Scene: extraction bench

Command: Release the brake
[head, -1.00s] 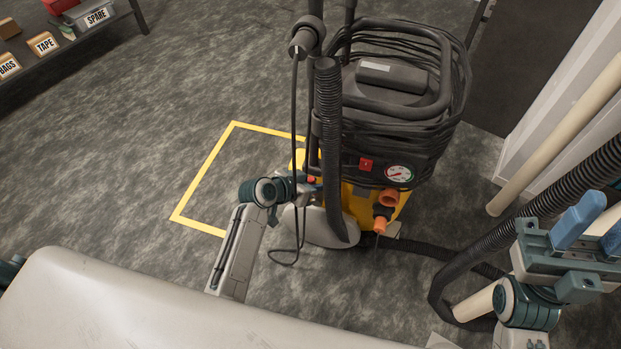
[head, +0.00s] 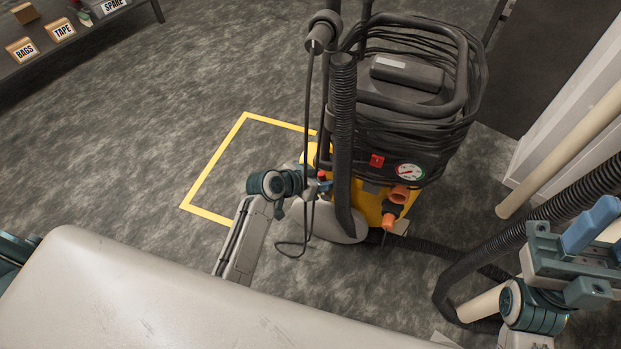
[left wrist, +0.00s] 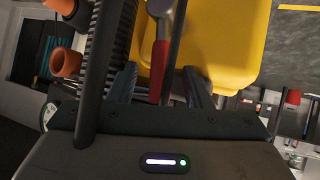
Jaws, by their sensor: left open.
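The yellow and black extraction machine (head: 455,110) stands on the floor with a gauge and a red switch on its front. A red lever (left wrist: 161,72) on a grey pivot, likely the brake, shows against the yellow body in the left wrist view. My left gripper (left wrist: 160,80) is open, with one finger on each side of the lever; whether either touches it I cannot tell. In the head view the left gripper (head: 318,186) is at the machine's lower left, partly hidden behind a hanging cable. My right gripper (head: 600,235) is at the right edge, its blue fingers apart, away from the machine.
A black hose (head: 344,145) and a looped cable (head: 290,250) hang close to the left gripper. A yellow floor outline (head: 213,165) lies left of the machine, its visible inside clear. A shelf (head: 90,50) with labelled boxes is at top left; a beige pipe (head: 560,150) stands at right.

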